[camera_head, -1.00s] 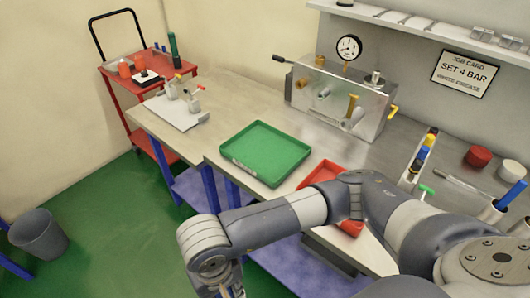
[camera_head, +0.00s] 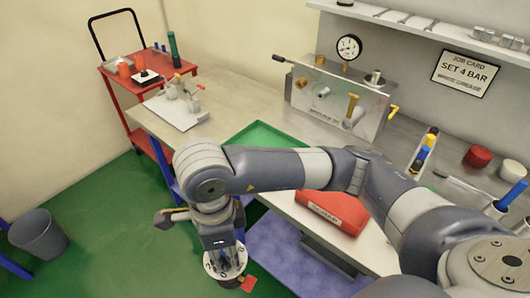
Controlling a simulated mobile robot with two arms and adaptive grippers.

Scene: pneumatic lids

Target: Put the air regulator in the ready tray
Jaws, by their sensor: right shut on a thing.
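My right gripper (camera_head: 232,279) hangs low at the front left, beyond the bench edge and over the floor. It is shut on a part with a red piece (camera_head: 249,283) showing beside the fingers. Most of this part is hidden, so I cannot tell for sure whether it is the air regulator. The green tray (camera_head: 268,131), which seems to be the ready tray, lies on the bench. My right arm covers its front half, and the part that shows looks empty. My left gripper is not in view.
A red tray (camera_head: 333,210) with a label sits at the bench's front edge, partly under my arm. A metal test panel with a gauge (camera_head: 348,47) stands behind. A white plate with fittings (camera_head: 178,111) is at the left. A red cart (camera_head: 148,82) and grey bin (camera_head: 38,236) stand beyond.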

